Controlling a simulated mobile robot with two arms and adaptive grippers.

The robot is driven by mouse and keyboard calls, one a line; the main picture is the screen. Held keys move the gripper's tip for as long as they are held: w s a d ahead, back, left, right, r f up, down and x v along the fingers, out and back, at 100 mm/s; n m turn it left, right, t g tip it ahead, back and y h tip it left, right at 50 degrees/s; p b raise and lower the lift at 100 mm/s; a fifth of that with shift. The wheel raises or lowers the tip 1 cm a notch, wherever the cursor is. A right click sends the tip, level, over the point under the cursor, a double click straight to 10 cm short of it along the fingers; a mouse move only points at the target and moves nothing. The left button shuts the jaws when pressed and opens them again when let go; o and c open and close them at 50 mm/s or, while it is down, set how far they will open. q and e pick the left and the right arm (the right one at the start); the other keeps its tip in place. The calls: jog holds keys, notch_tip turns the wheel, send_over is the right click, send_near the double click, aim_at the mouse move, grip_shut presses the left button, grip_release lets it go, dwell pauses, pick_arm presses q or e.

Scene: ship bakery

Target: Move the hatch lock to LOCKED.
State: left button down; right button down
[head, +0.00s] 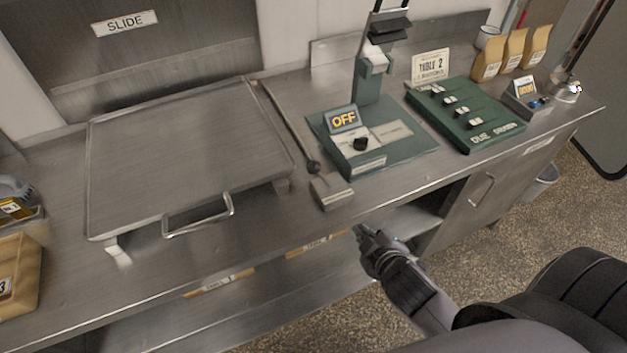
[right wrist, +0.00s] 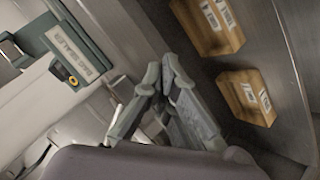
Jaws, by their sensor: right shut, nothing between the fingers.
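A grey metal hatch panel (head: 180,50) with a SLIDE label (head: 125,23) stands behind the counter at the upper left of the head view. I see no part that reads LOCKED, and I cannot tell which part is the hatch lock. A thin rod (head: 285,122) with a dark knob (head: 313,166) lies along the right of a flat metal lid, by a small metal block (head: 331,191). My right gripper (head: 361,232) is shut and empty in front of the counter edge, apart from these parts. It also shows in the right wrist view (right wrist: 160,75). My left gripper is out of view.
The metal lid (head: 190,150) has a front handle (head: 198,216). A green device (head: 400,158) shows OFF. A green panel with switches (head: 490,133), paper bags (head: 513,50) and a TABLE 2 card (head: 430,66) stand to the right. Boxes (right wrist: 207,25) lie on the shelf below.

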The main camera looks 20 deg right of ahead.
aim_at(321, 175)
notch_tip(321, 175, up, 9)
jog(key=w+n+t+y, duration=0.1)
jog(key=w+n+t, duration=0.1)
jog(key=n+t, duration=0.2)
jog(key=s+a+r+n+y, duration=0.1)
jog(key=a+r+n+y, duration=0.2)
jog(key=a+n+y, duration=0.6)
jog(key=n, duration=0.4)
jog(key=shift+s+t+y, duration=0.2)
jog(key=shift+t+y, duration=0.1)
jog(key=shift+w+a, duration=0.1)
jog(key=w+p, duration=0.5)
jog(key=w, duration=0.4)
jog(key=shift+a, duration=0.45)
jog(key=shift+w+d, duration=0.1)
